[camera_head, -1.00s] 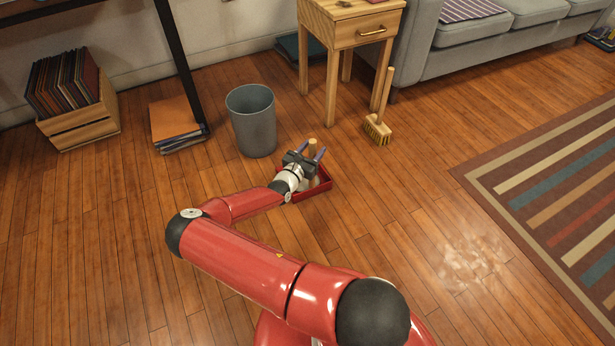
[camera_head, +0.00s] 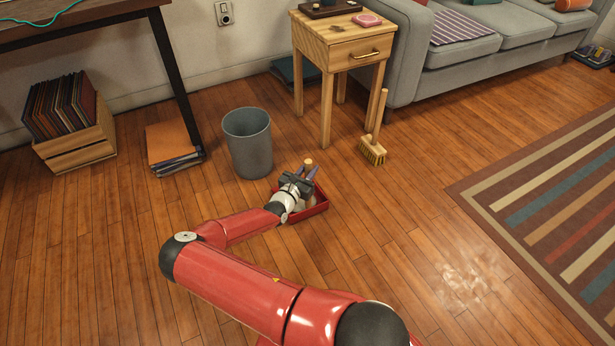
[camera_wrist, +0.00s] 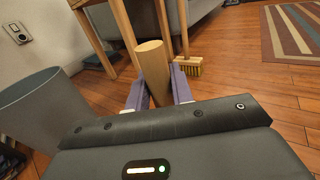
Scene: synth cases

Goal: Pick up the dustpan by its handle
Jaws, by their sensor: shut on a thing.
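The red dustpan (camera_head: 318,208) is on or close to the wooden floor, partly hidden by my gripper; I cannot tell whether it touches the floor. Its wooden handle stands upright, and its round end (camera_head: 308,162) shows just past my fingers. In the wrist view the handle (camera_wrist: 153,70) rises between the two purple-grey fingers. My gripper (camera_head: 306,173) is shut on the handle, one finger on each side; it also shows in the wrist view (camera_wrist: 155,88).
A grey bin (camera_head: 248,145) stands close to the left of my gripper. A wooden side table (camera_head: 340,50) and a small broom (camera_head: 374,145) are behind, with a grey sofa (camera_head: 470,55) beyond. A striped rug (camera_head: 545,200) lies right. The floor between broom and rug is clear.

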